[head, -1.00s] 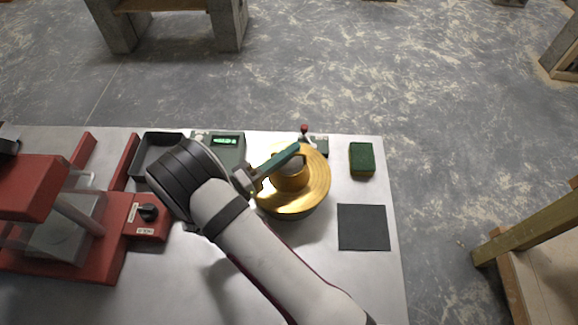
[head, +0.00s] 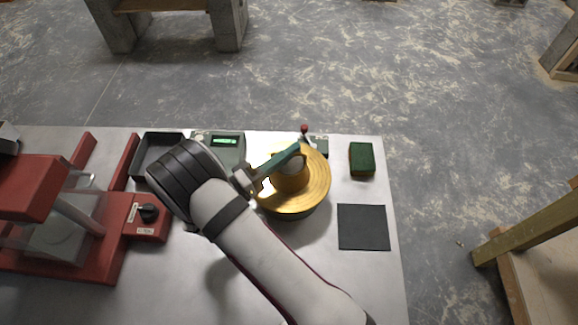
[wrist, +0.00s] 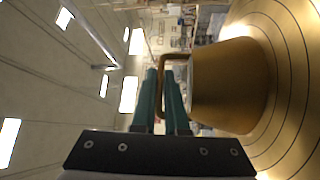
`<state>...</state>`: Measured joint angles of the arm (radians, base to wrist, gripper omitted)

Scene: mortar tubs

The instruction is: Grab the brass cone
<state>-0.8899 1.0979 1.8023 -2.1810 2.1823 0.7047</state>
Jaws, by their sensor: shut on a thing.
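The brass cone (head: 289,181) stands on the round brass plate (head: 314,199) near the middle of the table. In the wrist view the cone (wrist: 222,85) fills the right of the picture, and a loop handle (wrist: 163,62) sticks out from its side. My gripper (head: 297,150) reaches over the cone from the left, with teal fingers. In the wrist view my gripper (wrist: 166,88) is shut on the cone's handle, beside the cone's wall. The fingers hide part of the handle and, in the head view, part of the cone's top.
A red machine (head: 95,240) stands at the left. A black tray (head: 158,150), a grey box with a green display (head: 226,142) and a red-knobbed part (head: 304,129) line the back. A green sponge (head: 361,160) and dark square mat (head: 363,228) lie right.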

